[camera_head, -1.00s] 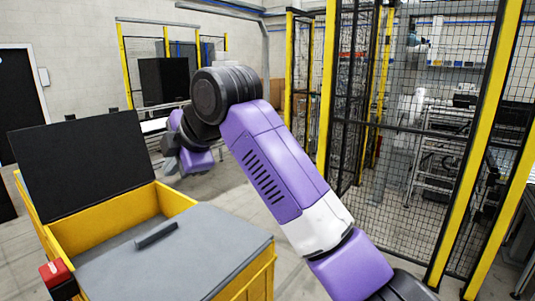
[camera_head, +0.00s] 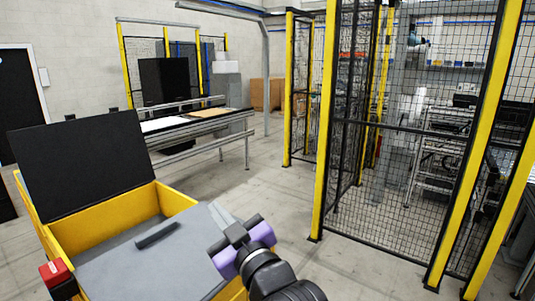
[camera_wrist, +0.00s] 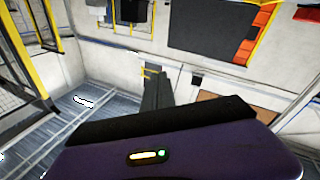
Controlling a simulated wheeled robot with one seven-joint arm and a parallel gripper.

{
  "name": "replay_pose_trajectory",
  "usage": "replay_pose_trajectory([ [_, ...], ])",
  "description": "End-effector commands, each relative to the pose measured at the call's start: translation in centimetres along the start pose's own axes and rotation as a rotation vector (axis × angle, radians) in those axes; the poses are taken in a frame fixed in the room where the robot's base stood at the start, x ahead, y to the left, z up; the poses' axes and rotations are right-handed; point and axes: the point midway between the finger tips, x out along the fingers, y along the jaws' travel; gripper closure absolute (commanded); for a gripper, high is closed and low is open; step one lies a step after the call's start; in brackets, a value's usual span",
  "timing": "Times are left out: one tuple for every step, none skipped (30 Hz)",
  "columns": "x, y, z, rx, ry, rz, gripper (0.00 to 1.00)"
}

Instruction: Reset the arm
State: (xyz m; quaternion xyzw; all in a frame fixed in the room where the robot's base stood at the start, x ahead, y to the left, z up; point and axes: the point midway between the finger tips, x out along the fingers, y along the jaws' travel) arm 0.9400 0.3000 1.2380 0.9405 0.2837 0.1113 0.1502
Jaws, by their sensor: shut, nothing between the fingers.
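My gripper (camera_head: 222,215) is in the lower middle of the head view, above the right edge of the yellow bin's grey lid panel. Its hand is purple with black and grey parts, and its fingers point up and to the left. It is shut and holds nothing. In the wrist view its dark fingers (camera_wrist: 157,92) stick out beyond the purple hand, which has a small lit indicator. My arm is folded low, with only its end part showing at the bottom of the head view.
A yellow bin (camera_head: 92,232) with a raised black lid stands at the left, close to my gripper. A metal bench (camera_head: 205,135) stands farther back. Yellow-posted mesh fencing (camera_head: 320,130) lines the right. The floor between bench and fence is clear.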

Motion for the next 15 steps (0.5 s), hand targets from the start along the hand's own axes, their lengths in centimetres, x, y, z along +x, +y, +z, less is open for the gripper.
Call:
replay_pose_trajectory([
  [-2.0,0.0,1.7,0.047,0.001,0.034,1.0],
  [-3.0,0.2,2.3,0.073,0.005,0.055,1.0],
  [-4.4,0.3,3.2,0.104,0.012,0.082,1.0],
  [-5.5,0.4,3.8,0.126,0.016,0.103,1.0],
  [-6.7,0.5,4.5,0.15,0.019,0.123,1.0],
  [-8.2,0.7,5.2,0.176,0.024,0.15,1.0],
  [-9.3,0.7,5.8,0.195,0.026,0.168,1.0],
  [-10.5,0.8,6.3,0.214,0.029,0.187,1.0],
  [-12.2,0.9,7.1,0.236,0.03,0.213,1.0],
  [-13.4,0.9,7.6,0.252,0.033,0.231,1.0],
  [-14.6,1.0,8.1,0.268,0.033,0.248,1.0],
  [-16.3,1.0,8.7,0.285,0.033,0.272,1.0],
  [-17.6,1.0,9.1,0.298,0.034,0.29,1.0],
  [-18.8,1.0,9.5,0.31,0.034,0.306,1.0],
  [-20.5,1.0,9.9,0.323,0.033,0.328,1.0],
])
